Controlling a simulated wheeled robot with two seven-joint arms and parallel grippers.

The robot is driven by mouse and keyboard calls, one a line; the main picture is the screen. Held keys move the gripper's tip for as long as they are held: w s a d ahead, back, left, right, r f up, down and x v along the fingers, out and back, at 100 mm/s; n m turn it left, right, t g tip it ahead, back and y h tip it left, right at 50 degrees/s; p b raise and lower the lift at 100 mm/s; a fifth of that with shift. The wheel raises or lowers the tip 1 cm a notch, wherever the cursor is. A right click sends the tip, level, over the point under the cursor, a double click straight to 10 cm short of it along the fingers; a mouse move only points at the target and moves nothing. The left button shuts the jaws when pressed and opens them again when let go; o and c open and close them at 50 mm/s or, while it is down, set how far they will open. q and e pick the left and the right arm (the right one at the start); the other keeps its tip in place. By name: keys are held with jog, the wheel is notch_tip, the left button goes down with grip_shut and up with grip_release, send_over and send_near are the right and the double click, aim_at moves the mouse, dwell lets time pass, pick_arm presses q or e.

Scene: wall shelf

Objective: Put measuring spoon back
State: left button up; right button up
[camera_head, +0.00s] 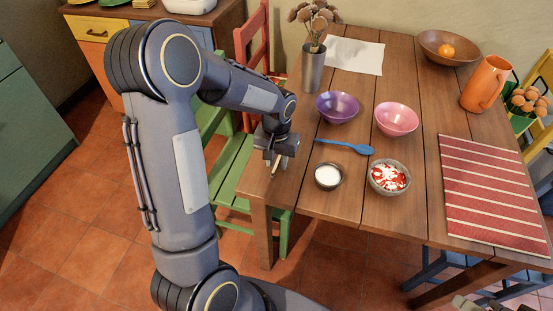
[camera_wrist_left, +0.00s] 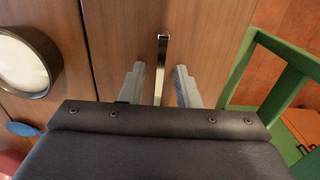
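My left gripper (camera_head: 277,163) is over the near left part of the wooden table. In the left wrist view its two fingers (camera_wrist_left: 162,82) are apart, with a gap on each side of a narrow metal strip with a hooked end (camera_wrist_left: 162,65). This strip looks like the measuring spoon's handle; its bowl end is hidden behind the gripper body. In the head view a thin pale piece (camera_head: 275,166) shows at the fingers. To the right stands a small dark bowl of white powder (camera_head: 328,177), also in the left wrist view (camera_wrist_left: 22,65).
A blue spoon (camera_head: 345,146), a purple bowl (camera_head: 338,107), a pink bowl (camera_head: 396,119) and a grey bowl with red-and-white food (camera_head: 390,178) stand nearby. A metal vase (camera_head: 313,70) is behind. A green chair (camera_head: 232,165) borders the table's left edge.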

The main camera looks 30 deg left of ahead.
aim_at(276, 164)
pick_arm(q)
jog(key=shift+r, duration=0.1)
jog(key=shift+r, duration=0.25)
notch_tip(276, 164, up, 11)
jog(key=p, duration=0.2)
jog(key=s+d+r+t+h, duration=0.1)
jog(key=s+d, duration=0.1)
jog(key=s, duration=0.5)
jog(key=s+d+r+t+h, duration=0.1)
jog(key=s+d+t, duration=0.1)
jog(key=s, duration=0.4)
jog(key=s+d+r+m+t+h, duration=0.1)
jog(key=s+d+r+t, duration=0.1)
jog(key=s, duration=0.5)
jog(key=shift+s+d+h, duration=0.3)
jog(key=shift+d+h, duration=0.1)
jog(key=shift+d, duration=0.1)
notch_tip(276, 164, up, 5)
jog(key=p, duration=0.4)
jog(key=shift+f, duration=0.1)
